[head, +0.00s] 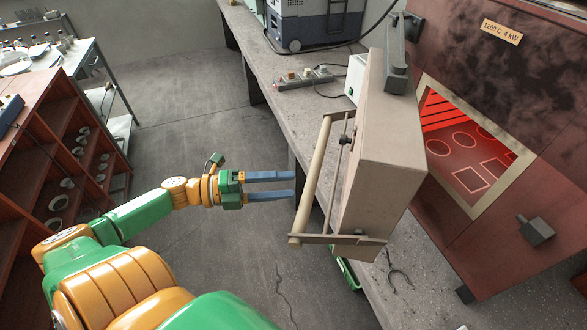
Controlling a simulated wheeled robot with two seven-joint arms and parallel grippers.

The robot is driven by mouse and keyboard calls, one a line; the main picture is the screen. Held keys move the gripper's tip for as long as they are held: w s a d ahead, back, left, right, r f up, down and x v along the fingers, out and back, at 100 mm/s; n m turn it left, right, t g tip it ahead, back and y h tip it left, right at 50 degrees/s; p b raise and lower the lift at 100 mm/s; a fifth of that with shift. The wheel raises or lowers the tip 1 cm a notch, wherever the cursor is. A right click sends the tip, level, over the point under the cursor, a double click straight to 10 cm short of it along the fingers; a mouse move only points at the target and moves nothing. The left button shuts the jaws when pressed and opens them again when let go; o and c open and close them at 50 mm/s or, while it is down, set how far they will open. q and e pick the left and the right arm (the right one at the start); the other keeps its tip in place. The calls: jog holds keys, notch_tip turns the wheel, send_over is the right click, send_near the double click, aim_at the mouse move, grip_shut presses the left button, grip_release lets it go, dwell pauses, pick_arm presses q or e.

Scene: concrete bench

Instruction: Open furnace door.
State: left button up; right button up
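The furnace (464,58) is a dark red, soot-stained box at the right on the bench. Its thick beige door (392,158) stands swung out from the front, and the square opening (467,140) shows a glowing red inside. A long bar handle (313,178) runs along the door's outer face. My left gripper (294,186) is open, its two blue fingers pointing right, with the fingertips close to the handle. I cannot tell whether they touch it. Nothing shows between the fingers. My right gripper is not in view.
The concrete bench (266,68) carries a power strip (303,79) and a blue-grey device (318,20) at the back. A brown shelf (62,150) with small crucibles stands at the left. The floor between is clear.

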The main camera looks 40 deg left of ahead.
pick_arm(q)
jog(key=shift+s+a+r+p, duration=0.1)
jog(key=shift+s+a+p, duration=0.15)
jog(key=shift+s+a, duration=0.25)
jog(key=shift+s+a+p, duration=0.2)
jog(key=shift+s+a, duration=0.05)
jog(key=shift+s, duration=0.4)
